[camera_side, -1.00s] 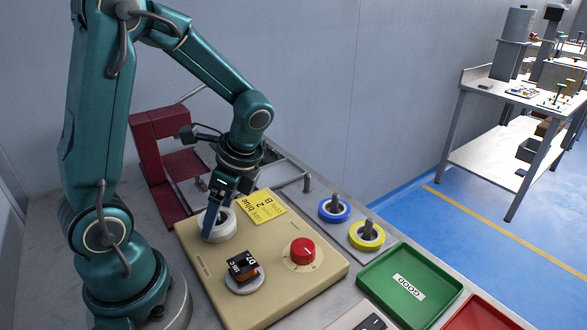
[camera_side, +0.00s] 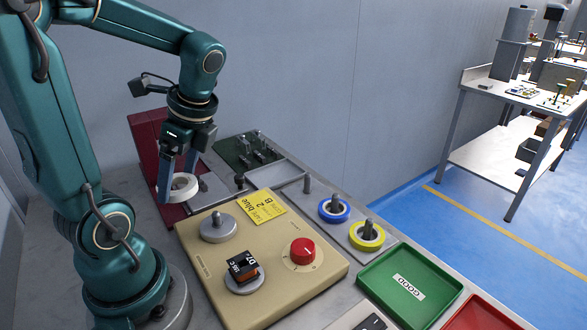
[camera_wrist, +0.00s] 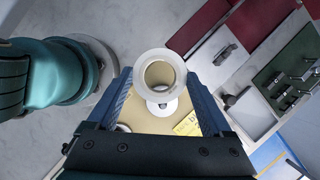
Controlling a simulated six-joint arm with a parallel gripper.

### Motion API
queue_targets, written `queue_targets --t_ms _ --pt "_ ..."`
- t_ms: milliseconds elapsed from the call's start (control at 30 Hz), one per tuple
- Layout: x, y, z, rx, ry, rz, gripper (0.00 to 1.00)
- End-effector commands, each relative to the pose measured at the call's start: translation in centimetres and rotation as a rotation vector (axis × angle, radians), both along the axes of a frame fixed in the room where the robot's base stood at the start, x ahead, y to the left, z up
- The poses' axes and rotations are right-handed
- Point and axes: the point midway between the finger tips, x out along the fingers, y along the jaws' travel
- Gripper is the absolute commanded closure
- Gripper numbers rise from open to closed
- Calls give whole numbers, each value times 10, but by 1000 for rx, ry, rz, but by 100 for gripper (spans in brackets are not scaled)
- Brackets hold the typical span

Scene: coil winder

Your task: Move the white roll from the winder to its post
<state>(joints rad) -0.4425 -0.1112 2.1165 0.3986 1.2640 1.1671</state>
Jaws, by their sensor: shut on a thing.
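My gripper (camera_side: 177,182) is shut on the white roll (camera_side: 181,196), with one finger on each side of it. It holds the roll in the air, left of and above the winder (camera_side: 200,270). The wrist view shows the roll (camera_wrist: 181,72) between the fingertips, its hole open toward the camera. The winder's grey spindle (camera_side: 218,229) is bare. A bare post (camera_side: 307,183) stands behind the blue roll (camera_side: 334,211). The blue roll and the yellow roll (camera_side: 367,238) each sit around a post.
The winder carries a red knob (camera_side: 302,250), a black-and-orange part (camera_side: 243,266) and a yellow note (camera_side: 262,207). A dark red stand (camera_side: 148,135) and a green board (camera_side: 238,151) are behind. A green GOOD tray (camera_side: 440,297) lies at right.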

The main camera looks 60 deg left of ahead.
Motion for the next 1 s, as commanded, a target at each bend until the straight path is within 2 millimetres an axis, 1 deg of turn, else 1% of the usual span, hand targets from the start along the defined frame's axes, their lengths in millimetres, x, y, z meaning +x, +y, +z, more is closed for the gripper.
queue_targets --t_ms 33,100,200,300,500,567,633,667,767,867,900,967,1000 --pt "-9 7 7 4 -6 12 70" --pt "-18 14 13 3 -5 13 70" --pt "-29 21 21 3 -4 10 70" --pt "-36 27 27 2 -2 6 70" --pt "-45 33 33 0 0 -6 70" --pt "-45 34 34 2 0 -31 70" --pt "-41 38 35 1 0 -87 70" --pt "-37 40 37 2 0 -120 70" --pt "-14 54 46 2 -1 -265 70" --pt "24 67 52 1 0 -470 70" --pt "40 72 54 -1 0 -554 70" --pt "65 76 56 -1 0 -678 70" --pt "83 78 56 0 1 -760 70"
